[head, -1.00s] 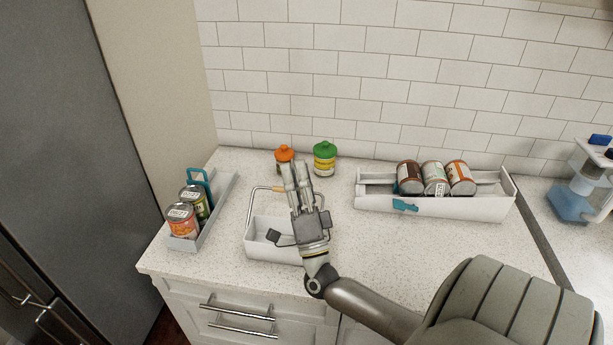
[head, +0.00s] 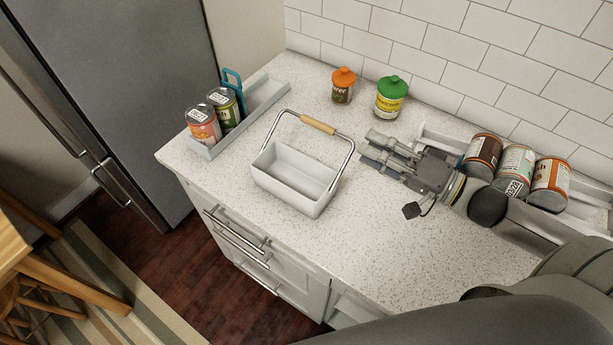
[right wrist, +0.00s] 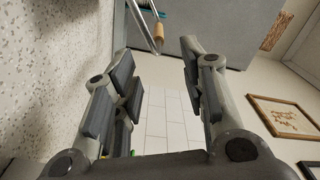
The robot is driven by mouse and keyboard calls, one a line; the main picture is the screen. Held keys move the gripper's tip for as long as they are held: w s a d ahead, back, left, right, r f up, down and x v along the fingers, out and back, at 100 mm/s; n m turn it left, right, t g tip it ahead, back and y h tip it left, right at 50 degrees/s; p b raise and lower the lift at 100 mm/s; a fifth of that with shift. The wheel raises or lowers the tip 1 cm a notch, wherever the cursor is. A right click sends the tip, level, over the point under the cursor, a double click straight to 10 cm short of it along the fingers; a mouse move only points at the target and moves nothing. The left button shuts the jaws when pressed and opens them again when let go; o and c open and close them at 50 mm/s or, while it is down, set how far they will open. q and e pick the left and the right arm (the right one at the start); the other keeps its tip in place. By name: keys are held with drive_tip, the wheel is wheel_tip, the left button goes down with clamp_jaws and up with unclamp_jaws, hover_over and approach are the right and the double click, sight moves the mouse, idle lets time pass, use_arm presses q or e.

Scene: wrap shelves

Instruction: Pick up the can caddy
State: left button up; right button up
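The can caddy (head: 290,178) is an empty white open box with a raised wire handle and a wooden grip (head: 318,124). It stands upright on the counter in the middle of the head view. My right gripper (head: 374,148) is to the right of the caddy, apart from it, with its fingers pointing left toward the handle. In the right wrist view the fingers are spread with nothing between the pads, and the wooden grip (right wrist: 158,37) shows beyond the fingertips near the top. My left gripper is in neither current view.
A grey-white tray (head: 262,100) with two cans and a teal handle is at the left. An orange-lidded jar (head: 342,86) and a green-lidded jar (head: 390,97) stand behind. A white shelf (head: 526,233) with three cans (head: 515,172) lies at right, partly behind my arm. Counter before the caddy is clear.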

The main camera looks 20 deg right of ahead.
sight(351, 140)
drive_tip(key=x, duration=0.3)
drive_tip(key=shift+s+a+r, duration=0.1)
drive_tip(key=shift+a, duration=0.05)
drive_tip(key=shift+x, duration=1.25)
drive_tip(key=shift+w+a+p, duration=0.35)
drive_tip(key=shift+w+p, duration=0.1)
drive_tip(key=shift+w, duration=0.2)
drive_tip(key=p+x, duration=0.1)
drive_tip(key=x, duration=0.1)
drive_tip(key=shift+w+a, duration=0.25)
drive_tip(key=shift+w, duration=0.05)
drive_tip(key=shift+w+a, duration=0.4)
drive_tip(key=shift+f, duration=0.25)
clamp_jaws()
